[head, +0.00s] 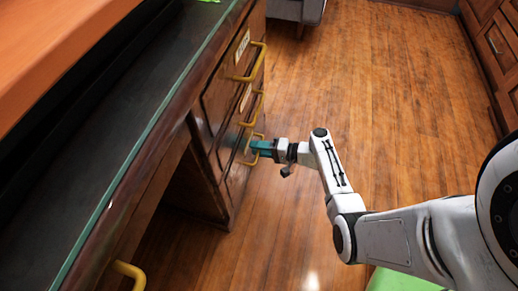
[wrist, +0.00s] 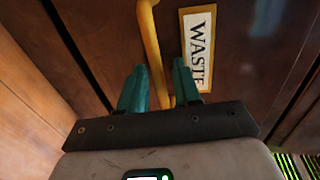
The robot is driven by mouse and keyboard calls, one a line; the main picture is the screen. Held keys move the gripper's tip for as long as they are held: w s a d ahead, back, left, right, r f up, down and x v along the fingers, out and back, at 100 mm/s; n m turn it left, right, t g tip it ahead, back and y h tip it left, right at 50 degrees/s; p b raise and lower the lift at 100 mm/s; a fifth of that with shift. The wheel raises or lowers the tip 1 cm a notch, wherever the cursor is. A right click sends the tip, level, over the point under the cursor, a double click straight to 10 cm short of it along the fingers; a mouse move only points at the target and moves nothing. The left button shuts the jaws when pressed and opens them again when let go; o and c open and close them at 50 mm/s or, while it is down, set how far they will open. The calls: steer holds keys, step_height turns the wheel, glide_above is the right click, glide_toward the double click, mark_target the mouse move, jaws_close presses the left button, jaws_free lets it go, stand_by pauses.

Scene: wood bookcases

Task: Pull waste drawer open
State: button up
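The waste drawer is the dark wood front (wrist: 235,80) with the white, gold-framed "WASTE" label (wrist: 198,48) in the wrist view. Its yellow bar handle (wrist: 150,42) runs between the two teal fingers of my gripper (wrist: 160,78). The fingers are apart, one on each side of the bar, with gaps visible beside it. In the head view my gripper (head: 258,148) is at the lowest handle of the desk's drawer stack, and its fingers partly cover that handle. The drawer front looks flush with the desk, though the gripper hides part of it.
Two more yellow handles, an upper one (head: 258,64) and a middle one (head: 254,108), stick out above. The glass-edged desk top (head: 120,110) overhangs at left. The wood floor (head: 370,90) is open to the right. A grey seat (head: 296,10) stands at the back.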

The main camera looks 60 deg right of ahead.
jaws_close()
stand_by(0.6)
